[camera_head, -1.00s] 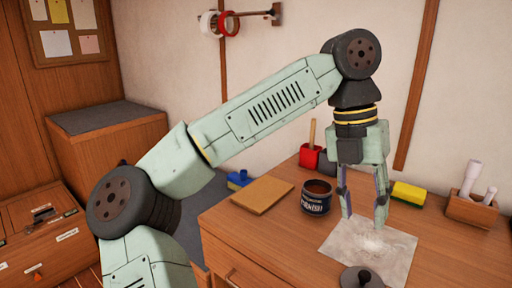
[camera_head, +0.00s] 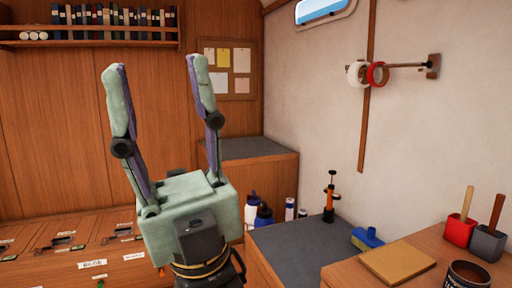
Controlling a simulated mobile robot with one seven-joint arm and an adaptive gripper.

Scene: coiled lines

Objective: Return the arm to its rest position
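My gripper (camera_head: 158,82) is at the left of the head view, raised with its two fingers pointing up. The fingers are wide apart and nothing is between them. Behind it is a wooden wall. The rest of my arm is mostly out of view below the frame, and only the dark wrist with a yellow band shows under the gripper.
A wooden counter (camera_head: 338,274) at the lower right holds a brown board (camera_head: 397,262), an open dark tin (camera_head: 466,276), and red (camera_head: 459,230) and grey (camera_head: 488,243) holders. Tape rolls (camera_head: 377,74) hang on the wall.

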